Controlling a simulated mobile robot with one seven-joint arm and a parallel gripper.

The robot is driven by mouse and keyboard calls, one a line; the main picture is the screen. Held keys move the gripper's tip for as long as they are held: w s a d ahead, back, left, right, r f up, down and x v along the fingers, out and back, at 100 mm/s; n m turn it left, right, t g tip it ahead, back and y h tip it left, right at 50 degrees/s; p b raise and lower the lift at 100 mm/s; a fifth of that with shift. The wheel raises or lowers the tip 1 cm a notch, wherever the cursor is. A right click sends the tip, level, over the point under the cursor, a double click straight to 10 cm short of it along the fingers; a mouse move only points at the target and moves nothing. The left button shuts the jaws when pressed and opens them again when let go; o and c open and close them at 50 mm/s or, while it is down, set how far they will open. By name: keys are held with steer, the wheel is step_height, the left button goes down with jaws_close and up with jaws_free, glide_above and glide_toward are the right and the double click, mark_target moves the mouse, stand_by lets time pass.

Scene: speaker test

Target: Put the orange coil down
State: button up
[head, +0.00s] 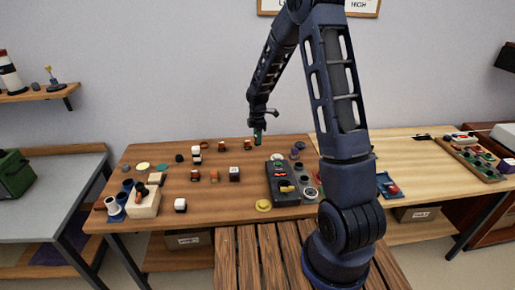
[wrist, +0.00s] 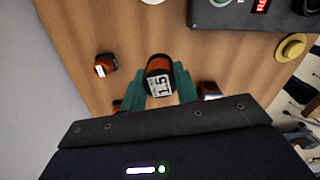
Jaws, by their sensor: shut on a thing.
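In the wrist view, my gripper (wrist: 158,90) has its two green fingers shut on the orange coil (wrist: 158,64), which has a black band and a white label reading "1.5". In the head view, my gripper (head: 258,138) is near the back edge of the brown wooden table (head: 150,200), above and behind the dark panel. I cannot make out the held coil there. The gap between coil and tabletop cannot be judged exactly.
The dark panel (head: 284,190) carries several round parts. A yellow disc (head: 263,205) lies in front of it. Similar orange-and-black pieces (head: 214,176) stand left of the panel; one (wrist: 105,65) shows in the wrist view. Bare wood lies between them. A wooden block (head: 143,203) stands front left.

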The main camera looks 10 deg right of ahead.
step_height(320, 180, up, 16)
steer(key=w+d+m, duration=0.3)
steer(key=d+m, duration=0.2)
steer(key=d, duration=1.4)
steer(key=m, duration=1.5)
glide_above(404, 176)
step_height(404, 176, down, 4)
step_height(404, 176, down, 21)
steer(key=shift+w+r, duration=0.1)
steer(key=shift+w, duration=0.05)
